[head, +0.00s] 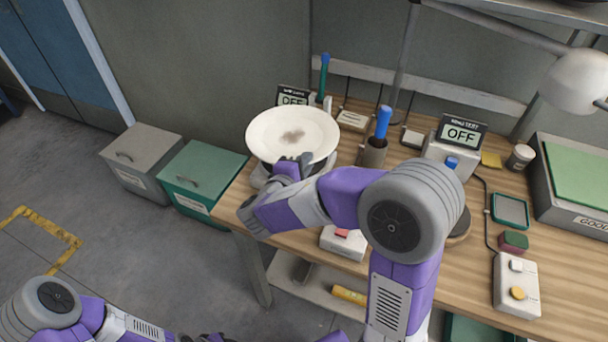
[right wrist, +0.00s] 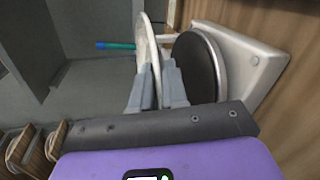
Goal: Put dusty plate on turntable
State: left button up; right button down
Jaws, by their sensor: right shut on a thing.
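The dusty plate (head: 265,135) is white and round with a brown-grey smudge in its middle. My right gripper (head: 292,166) is shut on its near rim. In the right wrist view the plate (right wrist: 146,50) shows nearly edge-on, its rim between the fingertips (right wrist: 158,75). The turntable, a dark disc (right wrist: 200,68) on a pale base (right wrist: 262,60), lies beneath the plate, with a narrow gap visible between them. In the head view the plate and gripper hide most of the turntable. My left arm shows at the bottom left, but its fingertips do not show.
Behind the plate are an OFF display (head: 293,96) and a green-handled tool with a blue tip (head: 323,78). A holder with a blue-handled tool (head: 372,152) stands to the right. A white box with a red button (head: 343,243) is near the front edge. Grey (head: 145,160) and green (head: 202,178) bins stand left.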

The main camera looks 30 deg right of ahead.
jog(key=shift+f+b, duration=0.6)
jog(key=shift+f, duration=1.35)
jog(key=shift+r, duration=0.1)
jog(key=c, duration=1.5)
grip_release()
jog(key=shift+o, duration=0.4)
